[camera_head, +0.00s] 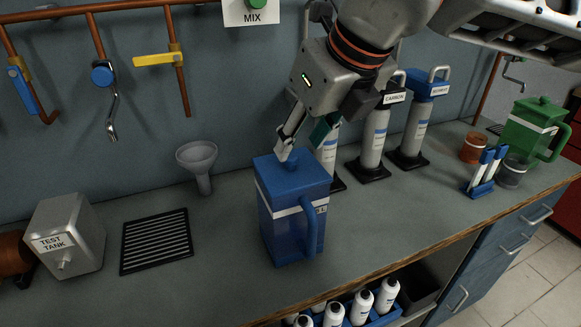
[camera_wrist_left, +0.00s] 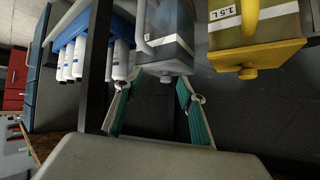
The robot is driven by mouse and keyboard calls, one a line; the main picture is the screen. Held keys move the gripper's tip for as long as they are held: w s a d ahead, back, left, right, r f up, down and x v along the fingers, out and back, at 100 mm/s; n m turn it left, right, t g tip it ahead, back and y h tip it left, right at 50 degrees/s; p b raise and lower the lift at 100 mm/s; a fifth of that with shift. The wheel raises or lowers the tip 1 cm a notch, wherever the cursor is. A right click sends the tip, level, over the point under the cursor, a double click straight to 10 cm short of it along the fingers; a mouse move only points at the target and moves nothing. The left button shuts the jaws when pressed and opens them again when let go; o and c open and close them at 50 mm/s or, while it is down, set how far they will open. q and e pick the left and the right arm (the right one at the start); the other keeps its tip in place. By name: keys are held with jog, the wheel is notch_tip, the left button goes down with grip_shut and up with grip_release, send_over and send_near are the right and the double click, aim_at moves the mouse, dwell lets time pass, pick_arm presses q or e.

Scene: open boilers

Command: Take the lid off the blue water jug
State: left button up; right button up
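The blue water jug (camera_head: 283,222) stands upright on the counter in the head view, with a white band and a handle at its right front. Its blue lid (camera_head: 291,174) is on, with a small knob (camera_head: 287,159) on top. My right gripper (camera_head: 304,142) is just above the lid, its two fingers apart. One finger comes down at the knob; I cannot tell whether it touches. My left gripper (camera_wrist_left: 157,107) is open and empty in the left wrist view and is not visible in the head view.
Filter canisters (camera_head: 372,140) stand behind the jug, a funnel (camera_head: 198,162) and black grate (camera_head: 156,241) to its left. A green jug (camera_head: 533,130) is far right. The left wrist view shows a grey jug (camera_wrist_left: 166,45), a yellow jug (camera_wrist_left: 258,55) and white bottles (camera_wrist_left: 121,61).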

aim_at(291, 155)
jog(key=x, duration=0.4)
jog(key=shift+a, duration=0.25)
jog(key=c, duration=1)
jog(key=shift+r, duration=0.2)
